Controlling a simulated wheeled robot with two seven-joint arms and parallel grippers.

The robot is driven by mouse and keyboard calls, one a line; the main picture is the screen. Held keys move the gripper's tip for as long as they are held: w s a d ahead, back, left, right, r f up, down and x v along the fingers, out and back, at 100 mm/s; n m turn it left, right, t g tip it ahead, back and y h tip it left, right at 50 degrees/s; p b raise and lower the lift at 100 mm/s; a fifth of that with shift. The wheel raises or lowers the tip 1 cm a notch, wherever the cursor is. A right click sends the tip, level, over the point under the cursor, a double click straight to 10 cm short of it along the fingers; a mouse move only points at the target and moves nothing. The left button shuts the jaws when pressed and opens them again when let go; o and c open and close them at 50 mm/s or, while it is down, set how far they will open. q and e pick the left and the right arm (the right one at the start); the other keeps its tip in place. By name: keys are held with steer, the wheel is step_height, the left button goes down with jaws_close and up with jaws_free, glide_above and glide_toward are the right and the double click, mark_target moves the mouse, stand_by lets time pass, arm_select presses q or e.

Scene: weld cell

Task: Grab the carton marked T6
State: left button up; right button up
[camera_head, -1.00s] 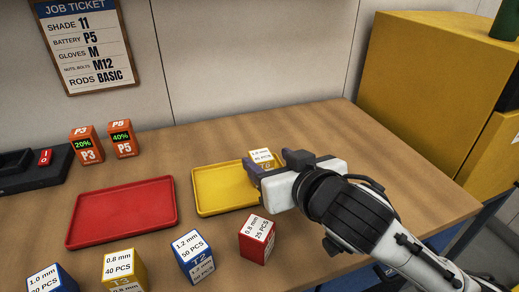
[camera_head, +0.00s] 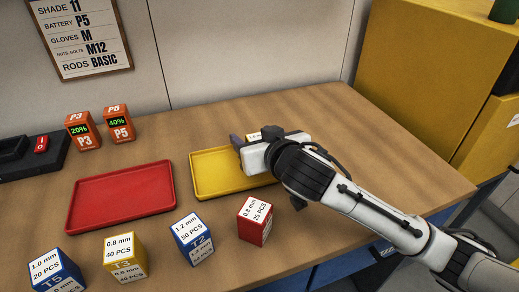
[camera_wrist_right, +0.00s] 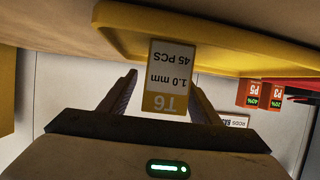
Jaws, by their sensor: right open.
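The carton marked T6 (camera_wrist_right: 171,70) is white and yellow, with 1.0 mm and 45 PCS on its label. In the head view only a small part of the carton (camera_head: 253,137) shows behind my right gripper (camera_head: 254,138), which hides the rest. The right gripper is open and holds nothing. My left gripper is not in view.
A yellow tray (camera_head: 215,183) lies left of the right gripper, and a red tray (camera_head: 120,197) farther left. A red carton (camera_head: 255,220), T2 (camera_head: 192,238), T3 (camera_head: 125,257) and T5 (camera_head: 57,272) stand in front. Batteries P3 (camera_head: 82,130) and P5 (camera_head: 118,123) stand behind.

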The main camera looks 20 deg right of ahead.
steer(key=c, duration=1.2)
